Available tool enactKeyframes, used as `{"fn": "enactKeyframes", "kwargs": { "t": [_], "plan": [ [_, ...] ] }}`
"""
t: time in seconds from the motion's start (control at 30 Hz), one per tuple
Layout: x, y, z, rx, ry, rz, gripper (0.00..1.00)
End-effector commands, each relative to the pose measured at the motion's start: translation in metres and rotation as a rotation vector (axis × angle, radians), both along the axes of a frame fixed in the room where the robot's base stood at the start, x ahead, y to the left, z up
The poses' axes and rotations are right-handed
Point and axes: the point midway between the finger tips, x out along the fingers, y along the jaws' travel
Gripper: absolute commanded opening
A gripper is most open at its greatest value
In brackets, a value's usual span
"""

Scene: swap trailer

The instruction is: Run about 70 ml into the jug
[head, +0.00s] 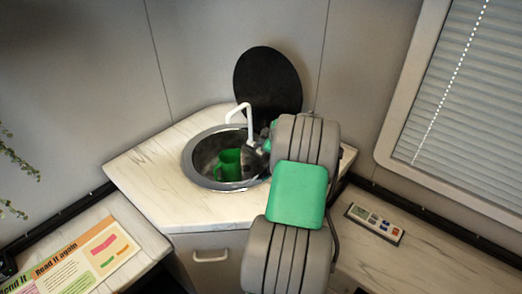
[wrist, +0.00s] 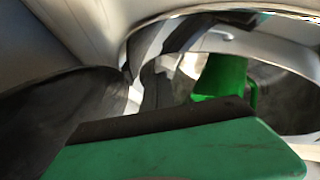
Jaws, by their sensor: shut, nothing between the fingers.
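A green jug (head: 228,165) with a handle stands inside the round metal sink (head: 190,176). I cannot make out water running or any level in the jug.
A round black lid (head: 267,80) stands upright against the wall behind the tap. The marble-patterned counter (head: 150,165) is clear left of the sink. A remote-like panel (head: 375,222) lies on the right-hand surface, and a printed sheet (head: 75,257) lies at the lower left.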

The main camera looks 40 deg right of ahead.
Motion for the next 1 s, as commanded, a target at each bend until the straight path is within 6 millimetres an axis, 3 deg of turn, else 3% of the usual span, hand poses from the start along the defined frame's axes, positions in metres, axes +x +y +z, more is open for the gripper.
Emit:
{"fn": "enactKeyframes", "kwargs": {
  "t": [0.27, 1.0],
  "plan": [
    [0.0, -0.0001, -0.0093, -0.001, 0.0, 0.001, 0.0],
    [0.0, -0.0001, -0.0119, 0.0, 0.0, 0.0, 0.0]
  ]
}}
